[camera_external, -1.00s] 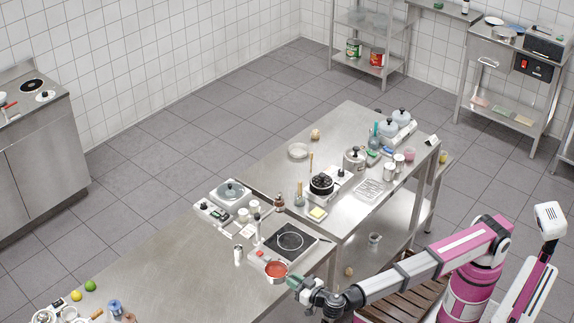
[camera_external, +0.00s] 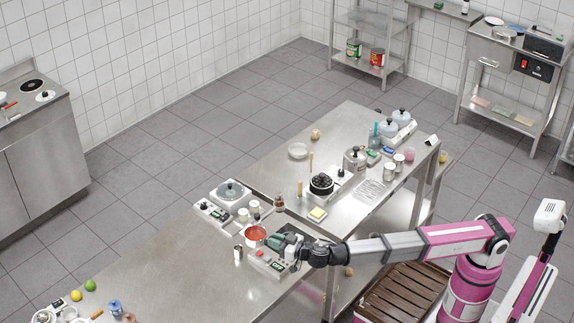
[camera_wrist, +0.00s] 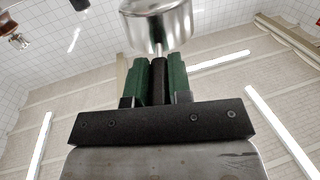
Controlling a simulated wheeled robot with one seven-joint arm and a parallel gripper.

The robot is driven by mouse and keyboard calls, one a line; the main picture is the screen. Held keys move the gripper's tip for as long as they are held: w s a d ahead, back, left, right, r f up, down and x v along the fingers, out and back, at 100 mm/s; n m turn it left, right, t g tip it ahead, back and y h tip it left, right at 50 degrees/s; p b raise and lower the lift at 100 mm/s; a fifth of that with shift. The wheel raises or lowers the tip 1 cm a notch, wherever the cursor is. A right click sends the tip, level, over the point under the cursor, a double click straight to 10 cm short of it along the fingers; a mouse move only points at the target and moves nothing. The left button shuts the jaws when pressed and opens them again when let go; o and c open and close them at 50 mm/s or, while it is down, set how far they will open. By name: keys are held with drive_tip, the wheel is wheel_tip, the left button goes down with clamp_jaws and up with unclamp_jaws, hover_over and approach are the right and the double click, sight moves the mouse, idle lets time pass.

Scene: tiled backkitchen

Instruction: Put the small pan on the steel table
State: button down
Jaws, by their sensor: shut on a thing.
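The small pan (camera_external: 256,234) is steel outside and red inside. My gripper (camera_external: 282,241) is shut on its handle, to the right of the pan in the external view. The pan is over the left part of the black hot plate unit (camera_external: 268,265), which it and my gripper partly cover; I cannot tell whether it touches. In the wrist view the pan's steel side (camera_wrist: 158,28) shows beyond my green fingers (camera_wrist: 160,78). The steel table (camera_external: 175,270) is broad and mostly bare to the left of the pan.
Salt and pepper shakers (camera_external: 239,253) stand close left of the pan. A white cooker with a grey lidded pot (camera_external: 231,190) and small jars (camera_external: 250,210) stand behind. A black pot (camera_external: 321,183) stands farther right. Lemon and lime (camera_external: 82,290) lie at front left.

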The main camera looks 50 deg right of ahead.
drive_tip(key=w+d+r+n+g+y, duration=0.1)
drive_tip(key=w+d+r+y, duration=0.15)
drive_tip(key=w+d, duration=0.35)
drive_tip(key=w+d+r+n+y, duration=0.1)
drive_tip(key=w+d+r, duration=0.3)
drive_tip(key=w+d, duration=0.15)
drive_tip(key=w+d+r+m+h, duration=0.1)
drive_tip(key=w+d+r+h, duration=0.15)
drive_tip(key=d, duration=1.55)
drive_tip(key=s+d+r+m+h, duration=0.1)
drive_tip(key=s+d, duration=0.2)
drive_tip(key=d, duration=1.1)
drive_tip(key=s+d+r+m+t+h, duration=0.1)
drive_tip(key=s+d+r+h, duration=0.1)
drive_tip(key=d, duration=1.2)
drive_tip(key=s+d+r+m+h, duration=0.1)
drive_tip(key=s+d, duration=0.3)
drive_tip(key=d, duration=1)
drive_tip(key=shift+s+d+r+m+h, duration=0.3)
drive_tip(key=shift+s+d+h, duration=0.1)
drive_tip(key=shift+h, duration=0.1)
drive_tip(key=shift+a, duration=0.1)
